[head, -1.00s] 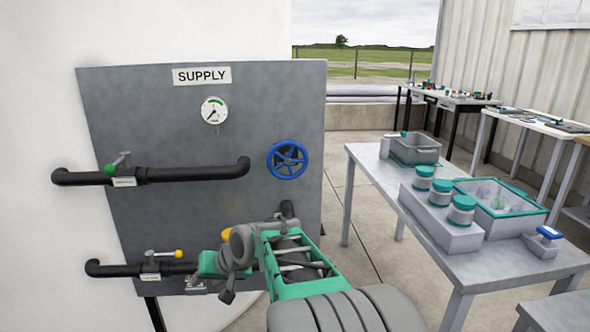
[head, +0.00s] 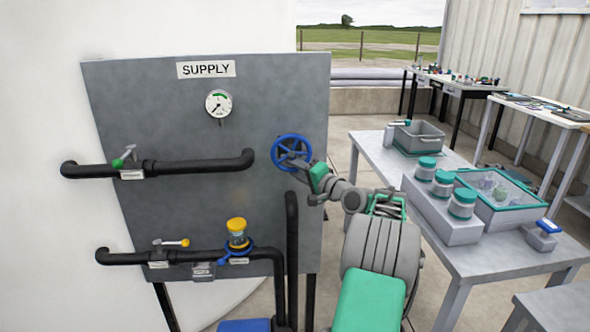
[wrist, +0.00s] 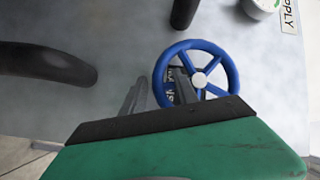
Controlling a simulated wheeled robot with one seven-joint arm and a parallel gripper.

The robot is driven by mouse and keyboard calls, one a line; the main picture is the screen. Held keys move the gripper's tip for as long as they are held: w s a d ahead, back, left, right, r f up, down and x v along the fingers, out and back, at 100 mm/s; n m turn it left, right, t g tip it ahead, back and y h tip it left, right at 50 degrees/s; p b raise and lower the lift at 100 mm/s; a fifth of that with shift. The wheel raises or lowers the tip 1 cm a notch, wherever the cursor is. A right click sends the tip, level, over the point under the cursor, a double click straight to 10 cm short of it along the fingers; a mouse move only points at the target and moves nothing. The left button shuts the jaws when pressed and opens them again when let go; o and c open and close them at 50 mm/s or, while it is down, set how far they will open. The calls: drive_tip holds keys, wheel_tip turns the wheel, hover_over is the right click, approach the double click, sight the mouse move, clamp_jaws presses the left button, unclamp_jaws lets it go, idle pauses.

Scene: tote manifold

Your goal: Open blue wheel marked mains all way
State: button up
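The blue wheel (head: 291,151) is a spoked handwheel on the right side of the grey panel. In the wrist view it shows almost whole, as a blue rim with a pale hub (wrist: 199,80). A small dark label (wrist: 171,85) with white letters sits behind it, partly hidden by rim and spokes; I cannot read it in full. My gripper (head: 309,168) is at the wheel's lower right edge in the head view. In the wrist view, grey fingers (wrist: 134,96) lie beside the rim. I cannot tell whether they touch it or how far apart they are.
A vertical black pipe (head: 292,240) stands below the wheel. A table (head: 375,152) stands right.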

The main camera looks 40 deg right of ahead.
drive_tip(key=shift+c, duration=0.6)
clamp_jaws()
